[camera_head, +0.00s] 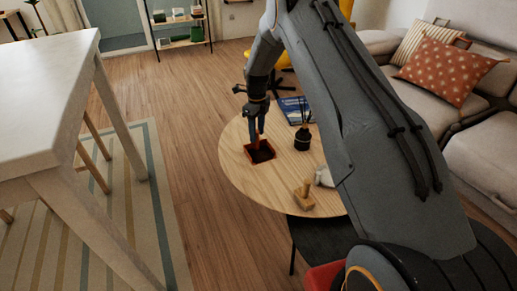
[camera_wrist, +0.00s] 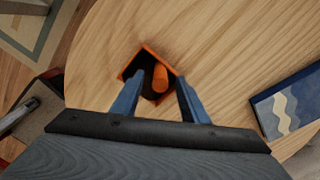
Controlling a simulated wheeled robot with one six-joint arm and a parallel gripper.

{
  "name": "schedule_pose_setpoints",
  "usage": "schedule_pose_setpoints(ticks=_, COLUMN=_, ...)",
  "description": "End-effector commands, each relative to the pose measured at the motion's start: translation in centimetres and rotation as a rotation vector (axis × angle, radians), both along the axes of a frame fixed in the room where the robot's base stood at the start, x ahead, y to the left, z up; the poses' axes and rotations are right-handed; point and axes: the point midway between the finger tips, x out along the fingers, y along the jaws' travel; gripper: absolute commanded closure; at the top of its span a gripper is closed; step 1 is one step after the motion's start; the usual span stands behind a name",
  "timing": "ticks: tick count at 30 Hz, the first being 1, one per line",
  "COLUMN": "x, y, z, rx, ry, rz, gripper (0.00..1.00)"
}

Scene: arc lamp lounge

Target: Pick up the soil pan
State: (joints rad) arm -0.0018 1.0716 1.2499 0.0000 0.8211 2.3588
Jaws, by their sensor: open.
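The soil pan (camera_head: 260,152) is a small orange-red square pan with a dark inside. It lies on the round wooden table (camera_head: 237,165), left of the table's middle. In the wrist view the soil pan (camera_wrist: 126,70) shows its orange rim and an orange handle-like part (camera_wrist: 160,78) standing out over the dark inside. My gripper (camera_head: 257,138) points down right at the pan; in the wrist view my gripper (camera_wrist: 160,88) is open, with its two blue fingers on either side of the orange part. Whether the fingers touch it I cannot tell. The pan's near edge is hidden by the fingers.
A black bottle-like thing (camera_head: 302,138), a wooden block-like tool (camera_head: 304,195) and a blue patterned book (camera_head: 292,108) are on the table. A white table (camera_head: 45,95) stands left, a sofa (camera_head: 415,95) right.

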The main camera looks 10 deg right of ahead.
Motion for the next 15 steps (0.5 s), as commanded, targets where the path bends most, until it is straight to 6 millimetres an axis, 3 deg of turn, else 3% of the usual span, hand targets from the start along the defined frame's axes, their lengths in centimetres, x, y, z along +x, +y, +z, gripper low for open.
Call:
schedule_pose_setpoints(ticks=4, x=0.01, y=-0.01, z=-1.71, rx=0.0, ry=0.0, rz=0.0, gripper=0.6)
schedule_pose_setpoints(ticks=10, x=0.03, y=-0.01, z=-1.77, rx=0.0, ry=-0.001, rz=0.0, gripper=0.6)
schedule_pose_setpoints(ticks=11, x=0.03, y=-0.01, z=-1.77, rx=0.0, ry=-0.001, rz=0.001, gripper=0.61)
schedule_pose_setpoints(ticks=15, x=0.03, y=0.0, z=-1.75, rx=0.0, ry=-0.001, rz=0.001, gripper=0.85)
